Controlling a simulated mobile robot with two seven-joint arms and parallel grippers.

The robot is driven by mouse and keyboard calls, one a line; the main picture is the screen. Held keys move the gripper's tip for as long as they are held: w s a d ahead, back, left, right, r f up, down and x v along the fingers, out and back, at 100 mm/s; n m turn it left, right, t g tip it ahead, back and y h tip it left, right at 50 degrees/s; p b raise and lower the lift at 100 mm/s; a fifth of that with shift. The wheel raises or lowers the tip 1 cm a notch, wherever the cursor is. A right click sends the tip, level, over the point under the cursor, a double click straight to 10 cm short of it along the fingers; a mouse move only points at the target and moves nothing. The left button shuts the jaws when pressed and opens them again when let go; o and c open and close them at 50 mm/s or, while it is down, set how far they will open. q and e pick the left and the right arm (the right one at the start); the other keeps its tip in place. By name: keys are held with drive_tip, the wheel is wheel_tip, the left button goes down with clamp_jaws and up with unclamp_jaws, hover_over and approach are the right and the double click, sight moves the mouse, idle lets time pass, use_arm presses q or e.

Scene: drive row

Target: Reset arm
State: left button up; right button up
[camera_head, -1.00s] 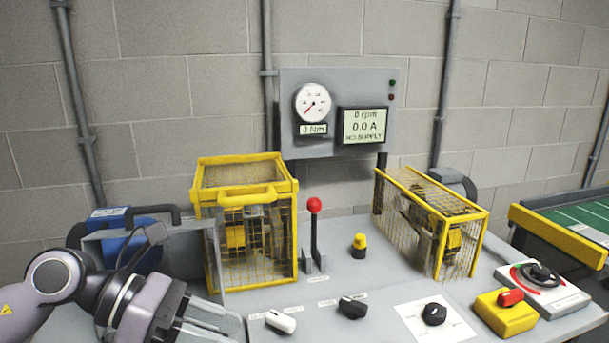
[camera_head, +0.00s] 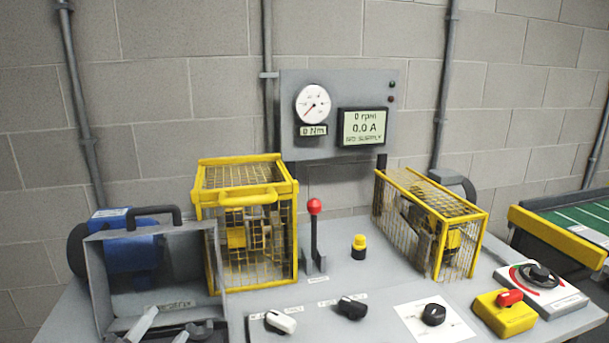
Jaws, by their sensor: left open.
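My left gripper (camera_head: 163,331) shows only by its pale grey fingertips at the bottom left edge of the picture. The fingers are apart with nothing seen between them. They are in front of or over the lower part of a grey open-fronted box (camera_head: 98,280); I cannot tell whether they touch it. The rest of my left arm is out of view. My right gripper is not in view.
A blue motor (camera_head: 125,246) and yellow mesh guards (camera_head: 245,197) (camera_head: 462,218) stand on the grey bench. A red-knobbed lever (camera_head: 314,235), yellow button (camera_head: 358,246), black knob (camera_head: 433,314) and yellow switch box (camera_head: 503,314) stand around. A panel (camera_head: 330,75) hangs behind.

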use_arm(q)
drive_tip(key=s+a+f+n+g+y, duration=0.15)
drive_tip(key=s+f+n+g, duration=0.65)
drive_tip(key=s+f+g, duration=0.85)
wheel_tip(320, 180, down, 14)
drive_tip(key=w+d+t+h+b, duration=0.1)
drive_tip(key=d+t+h+b, duration=0.1)
drive_tip(key=t, duration=0.8)
drive_tip(key=shift+w+d+r+m, duration=0.15)
drive_tip(key=shift+w+r+m, duration=0.05)
drive_tip(key=shift+r+m, duration=0.1)
